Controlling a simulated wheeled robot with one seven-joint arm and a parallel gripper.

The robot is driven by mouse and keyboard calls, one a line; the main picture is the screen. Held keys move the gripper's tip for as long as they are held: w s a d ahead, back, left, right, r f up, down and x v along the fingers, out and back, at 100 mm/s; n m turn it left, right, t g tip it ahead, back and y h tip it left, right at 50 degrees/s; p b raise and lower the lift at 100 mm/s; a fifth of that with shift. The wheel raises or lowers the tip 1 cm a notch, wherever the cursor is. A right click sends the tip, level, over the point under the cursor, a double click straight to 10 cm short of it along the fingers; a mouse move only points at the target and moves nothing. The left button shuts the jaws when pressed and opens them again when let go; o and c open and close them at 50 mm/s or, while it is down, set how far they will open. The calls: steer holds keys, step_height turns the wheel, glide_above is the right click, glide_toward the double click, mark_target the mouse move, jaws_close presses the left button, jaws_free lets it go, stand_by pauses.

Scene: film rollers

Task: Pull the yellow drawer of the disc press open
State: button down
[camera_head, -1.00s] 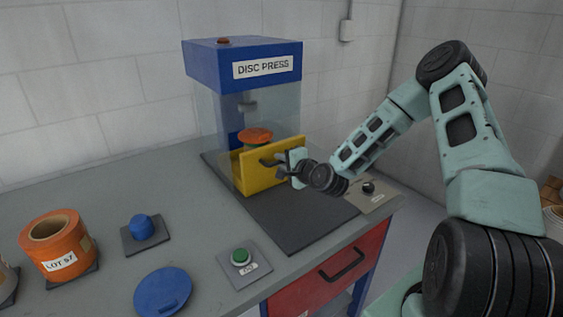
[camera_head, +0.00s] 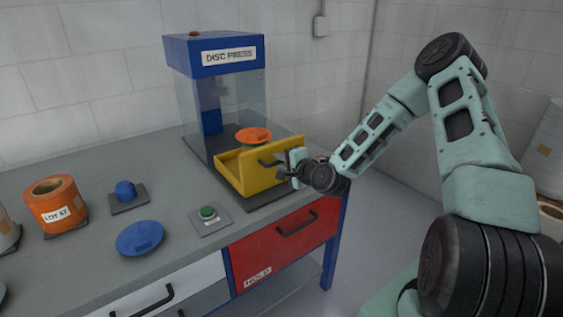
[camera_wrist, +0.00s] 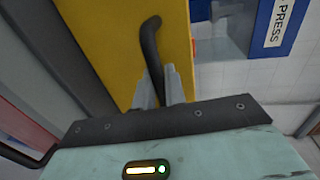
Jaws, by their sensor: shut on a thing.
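The disc press (camera_head: 212,58) stands at the back of the bench, with a blue top, clear sides and a "DISC PRESS" label. Its yellow drawer (camera_head: 262,176) sticks out well past the front of the press. An orange disc (camera_head: 253,135) shows above the drawer's front panel; what it rests on is hidden. My gripper (camera_head: 285,163) is at the drawer's front. In the wrist view its two fingers (camera_wrist: 163,88) are shut on the black handle (camera_wrist: 149,42) of the yellow front panel (camera_wrist: 113,35).
On the bench are a green button (camera_head: 207,212), a blue lid (camera_head: 140,238), a blue knob (camera_head: 125,190) on a plate and an orange roll (camera_head: 56,204) marked LOT 57. A red bench drawer (camera_head: 285,244) marked HOLD is below.

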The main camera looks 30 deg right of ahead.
steer(key=c, duration=1.5)
jaws_free()
steer(key=shift+c, duration=0.2)
steer(key=p+v, duration=1.1)
steer(key=v, duration=0.6)
steer(key=shift+s, duration=0.3)
